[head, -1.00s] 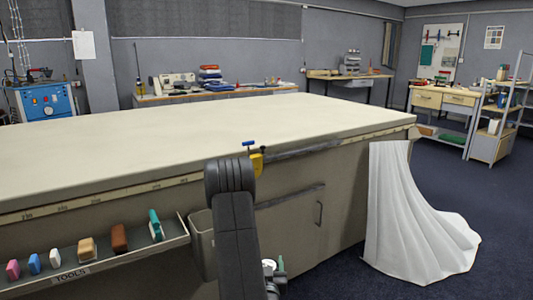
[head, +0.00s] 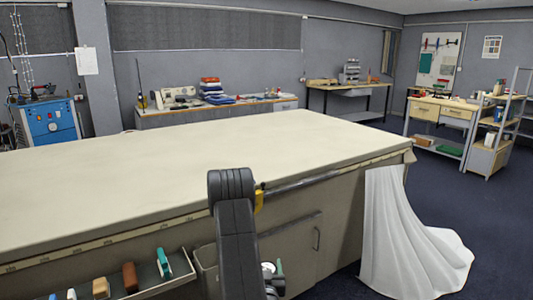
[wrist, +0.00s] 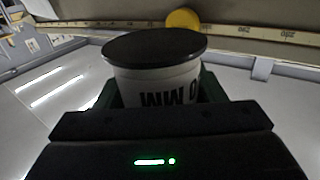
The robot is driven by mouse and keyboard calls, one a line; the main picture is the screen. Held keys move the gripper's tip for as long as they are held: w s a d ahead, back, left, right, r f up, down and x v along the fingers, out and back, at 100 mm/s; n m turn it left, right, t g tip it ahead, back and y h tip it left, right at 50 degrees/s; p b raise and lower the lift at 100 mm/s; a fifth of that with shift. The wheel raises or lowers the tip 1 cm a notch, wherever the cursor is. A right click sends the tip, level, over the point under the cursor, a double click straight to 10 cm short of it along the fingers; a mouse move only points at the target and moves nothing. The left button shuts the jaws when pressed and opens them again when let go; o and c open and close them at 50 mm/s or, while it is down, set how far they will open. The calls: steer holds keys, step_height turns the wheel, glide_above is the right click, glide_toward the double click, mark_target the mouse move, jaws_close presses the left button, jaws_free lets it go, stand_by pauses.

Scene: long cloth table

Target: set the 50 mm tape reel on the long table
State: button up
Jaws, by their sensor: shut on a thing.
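The tape reel (wrist: 155,78) is a short cylinder with a dark top and a white side with black "0 MM" lettering, the rest hidden. My gripper (wrist: 158,95) is shut on it, with green fingers at its two sides in the wrist view. In the head view my black arm hides most of the gripper; a small white and green part (head: 269,267) shows low beside the arm. The long table (head: 180,160) has a bare pale cloth top. Its measuring-tape edge (wrist: 110,23) crosses the top of the wrist view, beyond the reel, which is apart from the tabletop.
A yellow item (head: 259,200) is on the table's front edge and also shows in the wrist view (wrist: 182,18). A tool tray (head: 180,265) juts from the front at lower left. White cloth (head: 405,240) hangs at the right end. The tabletop is clear.

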mark_target(267, 263)
steer(key=r+p, duration=0.5)
steer(key=shift+w+r, duration=0.15)
steer(key=shift+w, duration=0.15)
steer(key=shift+s+f, duration=0.8)
steer(key=shift+f, duration=0.25)
steer(key=shift+s+f, duration=0.85)
steer(key=shift+f, duration=0.15)
steer(key=shift+s+f, duration=0.8)
steer(key=shift+f, duration=0.25)
steer(key=shift+a, duration=0.1)
